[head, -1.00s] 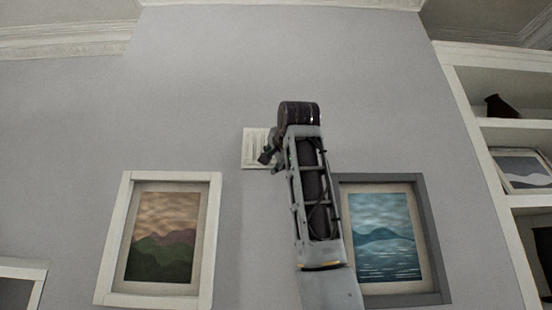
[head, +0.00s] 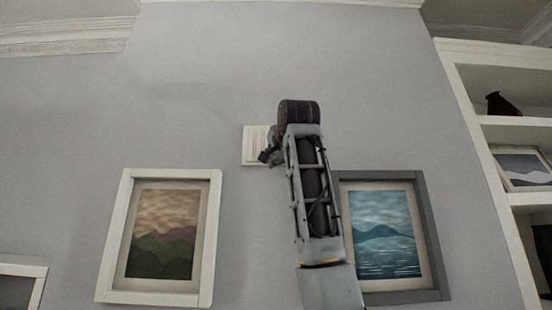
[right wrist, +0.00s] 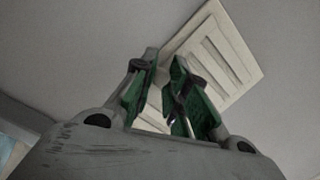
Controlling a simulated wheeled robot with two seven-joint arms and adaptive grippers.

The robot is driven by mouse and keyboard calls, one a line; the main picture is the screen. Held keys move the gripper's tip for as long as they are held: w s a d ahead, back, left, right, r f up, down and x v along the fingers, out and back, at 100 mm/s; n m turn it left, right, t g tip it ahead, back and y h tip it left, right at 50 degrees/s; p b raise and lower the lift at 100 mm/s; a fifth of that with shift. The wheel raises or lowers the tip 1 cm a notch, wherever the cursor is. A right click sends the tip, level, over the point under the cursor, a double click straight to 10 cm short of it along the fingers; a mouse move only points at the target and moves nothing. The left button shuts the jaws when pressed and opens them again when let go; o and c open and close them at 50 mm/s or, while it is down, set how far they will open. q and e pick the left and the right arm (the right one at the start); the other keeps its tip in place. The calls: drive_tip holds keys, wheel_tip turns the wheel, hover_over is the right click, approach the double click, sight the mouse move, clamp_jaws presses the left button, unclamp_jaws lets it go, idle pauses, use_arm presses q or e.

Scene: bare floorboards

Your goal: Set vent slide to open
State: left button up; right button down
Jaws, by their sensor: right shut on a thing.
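The vent (head: 252,146) is a small cream square cover with parallel slats, fixed on the grey wall between two framed pictures. It also shows large and tilted in the right wrist view (right wrist: 223,58). My right gripper (head: 266,156) is at the vent's lower right, and my arm hides the vent's right part. In the right wrist view its two green-padded fingers (right wrist: 163,66) are close together against the vent face. They are shut on the vent's slide, which is mostly hidden between them. My left gripper is in neither view.
A white-framed mountain picture (head: 126,240) hangs below left of the vent. A grey-framed sea picture (head: 432,245) hangs below right, partly behind my arm. White shelves (head: 480,140) stand at the right. The wall above the vent is bare.

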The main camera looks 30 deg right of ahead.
drive_tip(key=shift+s+d, duration=0.3)
drive_tip(key=shift+d, duration=0.45)
drive_tip(key=c, duration=1.7)
unclamp_jaws()
drive_tip(key=o, duration=0.3)
drive_tip(key=shift+s+d, duration=0.15)
drive_tip(key=shift+d, duration=0.05)
drive_tip(key=shift+o, duration=0.2)
drive_tip(key=shift+a, duration=0.2)
drive_tip(key=v, duration=1.2)
